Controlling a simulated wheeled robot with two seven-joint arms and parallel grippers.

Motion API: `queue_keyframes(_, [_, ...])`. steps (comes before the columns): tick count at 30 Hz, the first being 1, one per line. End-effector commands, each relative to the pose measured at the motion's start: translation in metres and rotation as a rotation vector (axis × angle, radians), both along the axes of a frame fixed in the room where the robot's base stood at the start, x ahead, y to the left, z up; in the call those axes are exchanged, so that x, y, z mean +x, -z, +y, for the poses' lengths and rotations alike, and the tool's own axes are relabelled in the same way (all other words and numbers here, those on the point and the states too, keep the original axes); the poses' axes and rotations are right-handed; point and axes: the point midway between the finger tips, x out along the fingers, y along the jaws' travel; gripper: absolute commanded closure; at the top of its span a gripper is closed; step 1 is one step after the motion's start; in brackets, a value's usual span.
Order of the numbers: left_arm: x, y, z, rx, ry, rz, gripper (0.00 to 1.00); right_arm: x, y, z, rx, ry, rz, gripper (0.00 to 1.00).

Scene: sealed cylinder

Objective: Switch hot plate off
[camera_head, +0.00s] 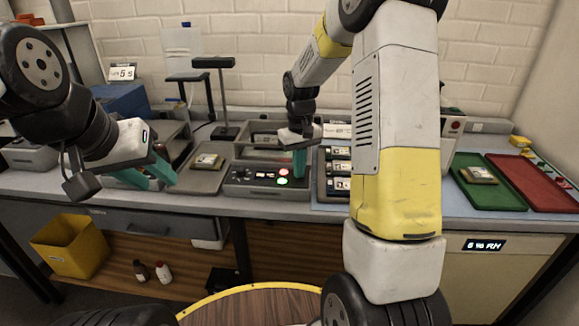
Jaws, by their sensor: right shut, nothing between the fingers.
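A grey control box (240,184) stands at the bench front, probably the hot plate's.
A grey tray (207,180) with a small board lies left of the box. A rack of boards (338,168) stands close to its right. A green tray (488,195) and a red tray (537,182) lie far right. My right arm hides the bench between.

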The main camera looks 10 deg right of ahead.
Motion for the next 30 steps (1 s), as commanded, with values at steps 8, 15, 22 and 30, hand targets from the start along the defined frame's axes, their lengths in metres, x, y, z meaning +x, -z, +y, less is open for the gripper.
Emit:
queue_keyframes(8, [0.000, 0.000, 0.000, 0.000, 0.000, 0.000, 0.64, 0.001, -0.017, 0.000, 0.000, 0.001, -0.004, 1.00])
queue_keyframes(15, [0.000, 0.000, 0.000, 0.000, 0.000, 0.000, 0.64, 0.001, -0.036, 0.000, 0.000, 0.001, -0.002, 1.00])
queue_keyframes(22, [0.000, 0.000, 0.000, 0.000, 0.000, 0.000, 0.64, 0.001, -0.054, 0.000, 0.000, 0.000, -0.002, 1.00])
queue_keyframes(30, [0.000, 0.000, 0.000, 0.000, 0.000, 0.000, 0.64, 0.000, -0.070, 0.000, 0.000, 0.000, -0.001, 1.00])
